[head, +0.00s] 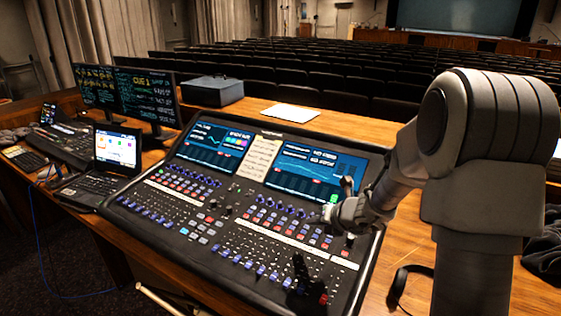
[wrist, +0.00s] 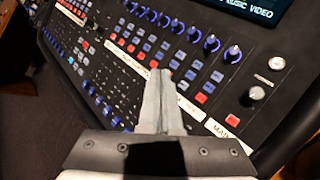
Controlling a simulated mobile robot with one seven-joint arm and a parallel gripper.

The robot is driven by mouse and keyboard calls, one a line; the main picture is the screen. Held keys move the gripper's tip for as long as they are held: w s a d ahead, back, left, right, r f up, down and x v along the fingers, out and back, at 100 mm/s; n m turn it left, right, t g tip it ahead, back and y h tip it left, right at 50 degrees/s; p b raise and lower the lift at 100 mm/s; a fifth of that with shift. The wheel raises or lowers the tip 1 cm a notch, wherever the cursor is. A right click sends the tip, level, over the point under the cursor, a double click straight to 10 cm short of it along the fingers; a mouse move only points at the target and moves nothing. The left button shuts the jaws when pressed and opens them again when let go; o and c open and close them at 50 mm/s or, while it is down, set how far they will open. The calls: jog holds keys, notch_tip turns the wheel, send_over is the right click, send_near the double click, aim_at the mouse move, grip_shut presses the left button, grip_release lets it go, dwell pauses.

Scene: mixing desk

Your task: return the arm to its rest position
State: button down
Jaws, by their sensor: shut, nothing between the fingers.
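My gripper (head: 327,212) hangs over the right part of the mixing desk (head: 150,213) in the head view, at the end of my bent arm, which comes in from the right. In the wrist view the grey fingers of my gripper (wrist: 160,80) lie together, shut and empty. Behind them show blue knobs and lit buttons of the desk (wrist: 245,105). The gap between fingertips and desk surface is hard to judge. A dark patch, perhaps my gripper's shadow, lies on the lower right faders.
An open laptop (head: 117,150) and two monitors (head: 147,95) stand to the left. A dark box (head: 212,92) and white paper (head: 291,113) lie behind the desk. Headphones (head: 402,283) lie on the wooden table at right, near my arm. Rows of seats fill the background.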

jog(key=s+a+r+n+g+y, duration=0.1)
jog(key=s+a+r+n, duration=0.3)
jog(key=s+r+n, duration=0.5)
jog(key=s+a+r+n+g, duration=0.1)
jog(key=s+a+r+n, duration=0.4)
jog(key=n, duration=0.7)
jog(key=s+d+r+n+h, duration=0.1)
jog(key=s+d+n, duration=0.3)
jog(key=s+n, duration=0.4)
jog(key=s+d+r+n+g+h, duration=0.1)
jog(key=s+d+n+h, duration=0.3)
jog(key=s+n, duration=0.4)
jog(key=shift+s+d+r+n+h, duration=0.25)
jog(key=shift+s+d, duration=0.25)
jog(key=shift+s, duration=0.45)
